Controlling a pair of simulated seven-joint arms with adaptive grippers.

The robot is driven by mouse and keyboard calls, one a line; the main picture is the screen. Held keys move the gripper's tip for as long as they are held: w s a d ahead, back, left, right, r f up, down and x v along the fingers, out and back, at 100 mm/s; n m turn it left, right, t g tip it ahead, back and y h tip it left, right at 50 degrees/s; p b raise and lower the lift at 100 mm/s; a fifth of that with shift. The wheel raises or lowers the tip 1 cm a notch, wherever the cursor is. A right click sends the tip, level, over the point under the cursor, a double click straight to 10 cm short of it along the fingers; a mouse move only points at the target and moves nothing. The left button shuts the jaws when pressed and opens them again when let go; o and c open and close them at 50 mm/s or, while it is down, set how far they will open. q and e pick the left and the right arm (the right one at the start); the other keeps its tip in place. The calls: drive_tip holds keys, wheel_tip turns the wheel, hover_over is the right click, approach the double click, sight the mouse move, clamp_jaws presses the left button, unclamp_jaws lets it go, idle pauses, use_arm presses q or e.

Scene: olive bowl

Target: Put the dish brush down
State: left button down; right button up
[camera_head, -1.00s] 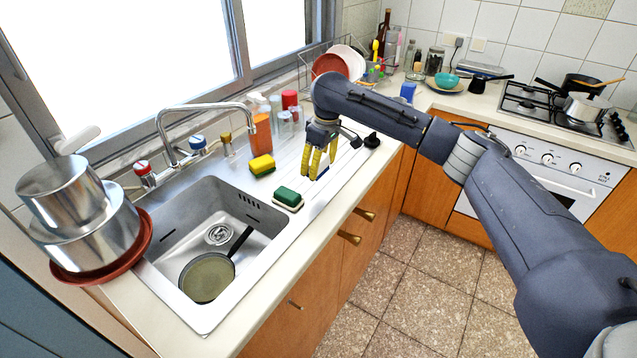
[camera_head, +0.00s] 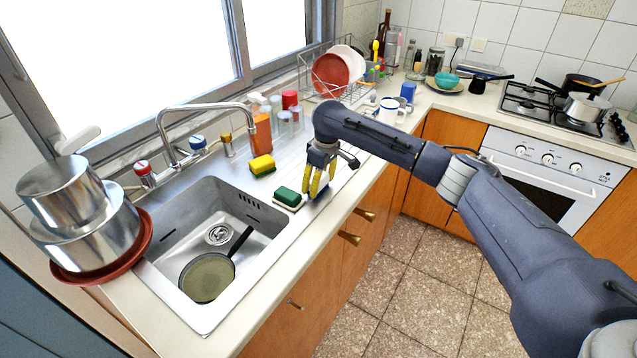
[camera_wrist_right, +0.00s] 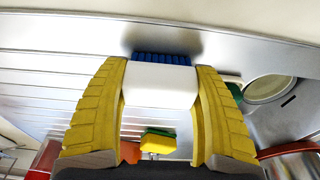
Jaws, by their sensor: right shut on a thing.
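My right gripper (camera_head: 318,186) is low over the drainboard, to the right of the sink. It also shows in the right wrist view (camera_wrist_right: 160,85), where its two yellow fingers are shut on the dish brush (camera_wrist_right: 160,84). The brush has a white body and blue bristles facing the metal drainboard (camera_wrist_right: 60,75). A dark shadow lies close around the bristles; I cannot tell whether they touch the surface. In the head view the fingers mostly hide the brush. My left gripper is not in view.
A green sponge (camera_head: 287,199) lies just left of my right gripper, with a yellow sponge (camera_head: 262,165) behind it. The sink (camera_head: 175,232) holds a pan (camera_head: 207,277). Bottles and a dish rack (camera_head: 340,72) stand behind. A white mug (camera_head: 391,111) is beyond the arm.

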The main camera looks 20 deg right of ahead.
sight(324, 186)
drive_tip(key=shift+f, duration=0.1)
drive_tip(key=o, duration=0.8)
drive_tip(key=r, duration=0.4)
drive_tip(key=s+r, duration=0.1)
drive_tip(key=r, duration=0.3)
drive_tip(key=d+r, duration=0.1)
drive_tip(key=r, duration=0.3)
drive_tip(key=shift+s+d, duration=0.1)
drive_tip(key=shift+s, duration=0.05)
